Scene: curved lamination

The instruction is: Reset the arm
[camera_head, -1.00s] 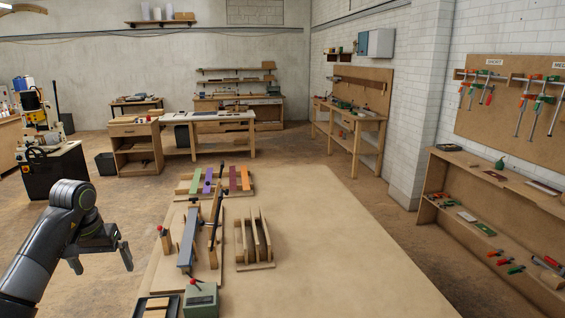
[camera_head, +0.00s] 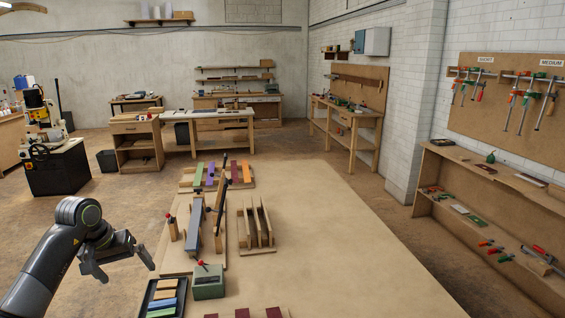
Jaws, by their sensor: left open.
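My left gripper (camera_head: 124,268) is at the lower left, off the left edge of the workbench (camera_head: 330,245). It is open and empty, with its two fingers apart and pointing down to the right. It touches nothing that I can see. My right gripper does not show.
On the bench are a clamping jig (camera_head: 194,230), a slotted wooden rack (camera_head: 257,247), a board with coloured strips (camera_head: 187,187), a grey-green box with a red knob (camera_head: 209,283) and a dark tray of strips (camera_head: 152,297). The right part of the bench is clear.

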